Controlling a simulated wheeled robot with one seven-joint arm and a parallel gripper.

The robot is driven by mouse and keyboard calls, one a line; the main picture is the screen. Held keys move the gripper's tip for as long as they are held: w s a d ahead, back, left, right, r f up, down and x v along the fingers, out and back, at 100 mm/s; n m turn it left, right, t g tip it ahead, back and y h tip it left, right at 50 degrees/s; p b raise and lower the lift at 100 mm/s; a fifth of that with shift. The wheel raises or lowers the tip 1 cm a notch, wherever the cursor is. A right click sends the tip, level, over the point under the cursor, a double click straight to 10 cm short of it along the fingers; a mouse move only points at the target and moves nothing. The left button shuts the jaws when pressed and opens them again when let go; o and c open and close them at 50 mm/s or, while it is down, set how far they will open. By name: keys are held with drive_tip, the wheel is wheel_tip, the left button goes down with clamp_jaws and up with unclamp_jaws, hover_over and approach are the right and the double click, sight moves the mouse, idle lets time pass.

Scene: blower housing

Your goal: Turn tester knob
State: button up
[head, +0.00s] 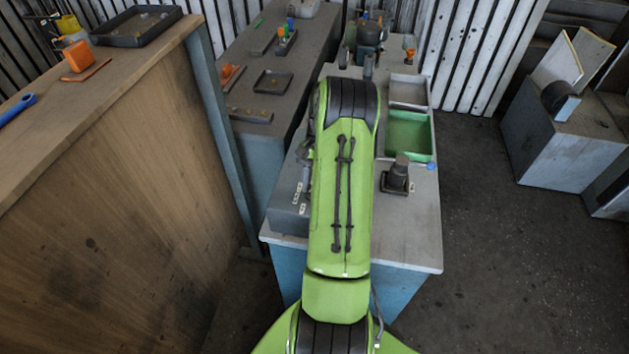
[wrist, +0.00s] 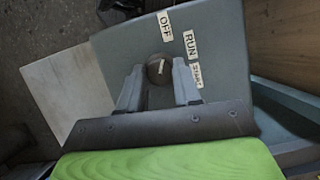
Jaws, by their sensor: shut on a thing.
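The tester is a grey box with a flat face (wrist: 215,30), seen in the wrist view. Its round dark knob (wrist: 158,69) carries a light pointer mark. White labels stand around the knob: OFF (wrist: 165,21), RUN (wrist: 190,43) and a smaller third one (wrist: 197,75) that is hard to read. My gripper (wrist: 158,80) has one finger on each side of the knob and is shut on it. In the head view the tester box (head: 286,219) shows at the left front of the grey bench, and my green arm hides the knob and gripper.
On the bench (head: 415,235) to the right of my arm stand a dark device (head: 396,177), a green tray (head: 408,134) and a grey tray (head: 408,91). A wooden-sided counter (head: 110,170) is close on the left. Open floor (head: 490,260) lies at the right.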

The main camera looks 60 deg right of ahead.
drive_tip(key=shift+n, duration=0.6)
drive_tip(key=o, duration=1)
drive_tip(key=v, duration=0.5)
drive_tip(key=p+v, duration=0.1)
drive_tip(key=v, duration=0.4)
drive_tip(key=p+v, duration=0.1)
drive_tip(key=v, duration=0.4)
drive_tip(key=shift+w+r, duration=0.4)
